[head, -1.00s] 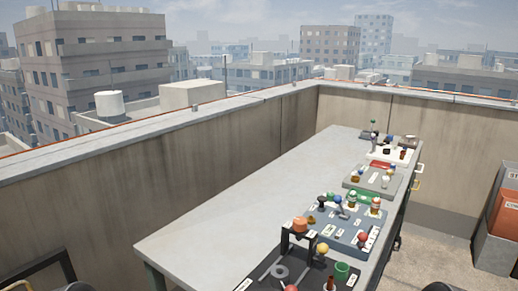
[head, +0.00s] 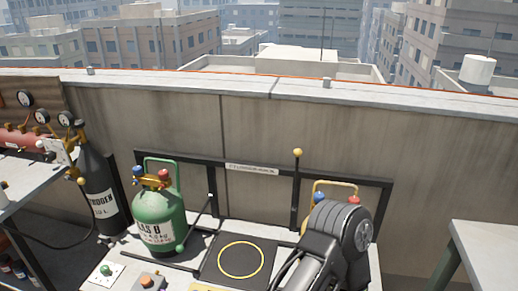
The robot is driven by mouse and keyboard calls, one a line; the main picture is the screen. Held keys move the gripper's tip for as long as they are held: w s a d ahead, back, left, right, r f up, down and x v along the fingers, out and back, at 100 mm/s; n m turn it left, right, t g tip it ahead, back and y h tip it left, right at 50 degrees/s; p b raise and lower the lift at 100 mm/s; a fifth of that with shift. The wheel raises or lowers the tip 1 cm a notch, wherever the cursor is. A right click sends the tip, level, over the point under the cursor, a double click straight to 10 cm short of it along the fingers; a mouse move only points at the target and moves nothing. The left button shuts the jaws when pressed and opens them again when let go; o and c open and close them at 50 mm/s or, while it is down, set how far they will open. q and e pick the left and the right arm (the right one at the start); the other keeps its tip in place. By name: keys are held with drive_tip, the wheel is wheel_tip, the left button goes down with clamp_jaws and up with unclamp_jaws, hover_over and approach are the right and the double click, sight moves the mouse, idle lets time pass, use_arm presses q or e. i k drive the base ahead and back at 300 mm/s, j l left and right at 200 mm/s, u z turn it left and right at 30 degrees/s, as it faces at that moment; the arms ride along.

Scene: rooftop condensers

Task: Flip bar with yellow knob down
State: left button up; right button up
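The bar with the yellow knob (head: 297,190) stands upright against the black rack frame in the head view, right of centre. Its round yellow knob (head: 298,153) is at the top, above the frame's rail. The bar's lower end is near the rack base, close to one of my dark arm links, which fills the lower right of the rack. Neither gripper's fingers show.
A green gas cylinder (head: 158,218) stands left in the rack (head: 215,160); a black mat with a yellow ring (head: 268,262) is empty. A yellow-handled cylinder (head: 335,192) is mostly hidden behind my arm. A dark nitrogen cylinder (head: 97,185) stands left.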

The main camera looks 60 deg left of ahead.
sight(297, 152)
drive_tip(key=u, duration=1.65)
